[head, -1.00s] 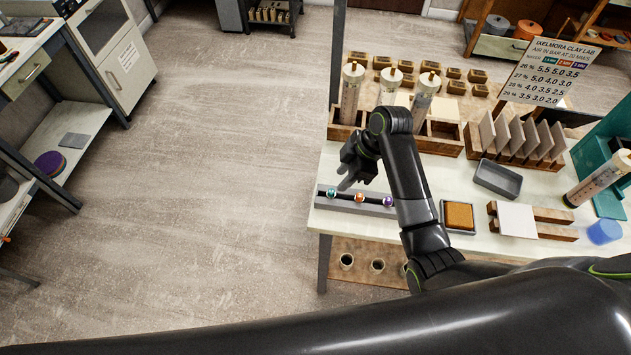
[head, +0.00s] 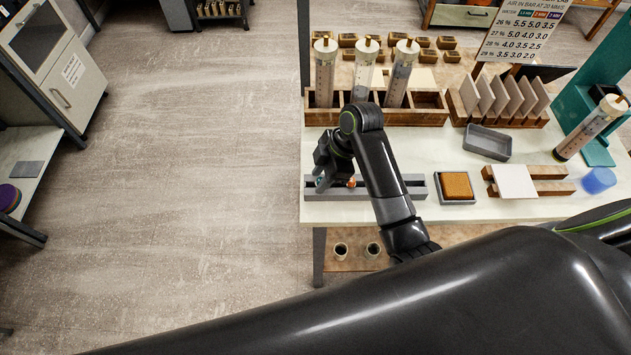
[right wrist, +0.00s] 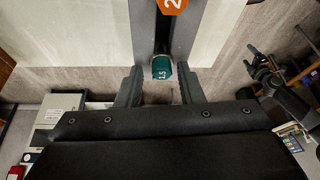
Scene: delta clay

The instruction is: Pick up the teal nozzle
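The teal nozzle (right wrist: 162,68), marked 1.5, sits at the end of a grey slotted holder (right wrist: 187,38) in the right wrist view. In the head view only a bit of teal (head: 320,182) shows beside my right gripper (head: 323,176). In the right wrist view my right gripper (right wrist: 160,88) is open, its fingers on either side of the nozzle's near end and apart from it. What looks like my left gripper (right wrist: 264,66) hangs at the right of that view, too small to read.
An orange nozzle (head: 351,182) stands in the same holder, right of the teal one. An orange sponge tray (head: 456,187) lies further right. A wooden rack (head: 430,117) with clay tubes stands behind. Open floor lies left of the table (head: 470,214).

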